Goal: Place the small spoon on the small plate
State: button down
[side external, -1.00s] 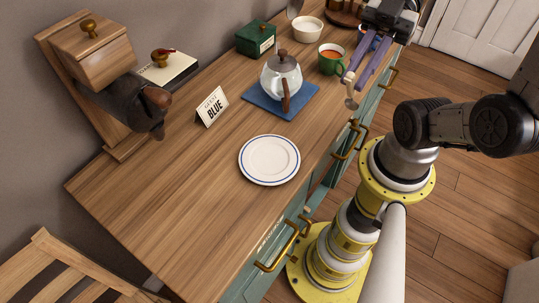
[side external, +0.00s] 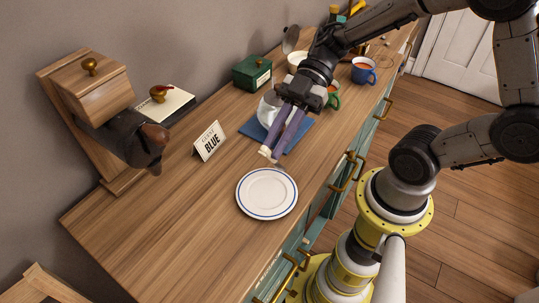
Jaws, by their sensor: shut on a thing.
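The small plate (side external: 267,195), white with a blue ring, lies flat and empty near the front edge of the counter. My gripper (side external: 272,152) points down above the counter just behind the plate's far edge. Its long purple fingers are shut on a small pale thing at their tips, which appears to be the small spoon (side external: 276,163). The spoon is largely hidden by the fingers, so its tilt is hard to tell. I cannot tell whether it touches the counter or plate.
A white teapot (side external: 266,111) on a blue mat (side external: 297,136) stands behind my gripper, partly hidden. A "Guest Blue" card (side external: 210,141) stands left. The counter left of the plate is clear.

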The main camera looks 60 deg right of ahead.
jog(key=shift+w+a+f, duration=0.1)
jog(key=shift+w+f, duration=0.1)
jog(key=shift+f, duration=0.55)
jog(key=shift+w+a+f, duration=0.1)
jog(key=shift+w+f, duration=0.05)
jog(key=shift+f, duration=0.6)
jog(key=shift+w+a+f, duration=0.1)
jog(key=shift+w+f, duration=0.1)
jog(key=shift+f, duration=0.55)
jog(key=shift+f, duration=0.1)
jog(key=c, duration=0.9)
grip_release()
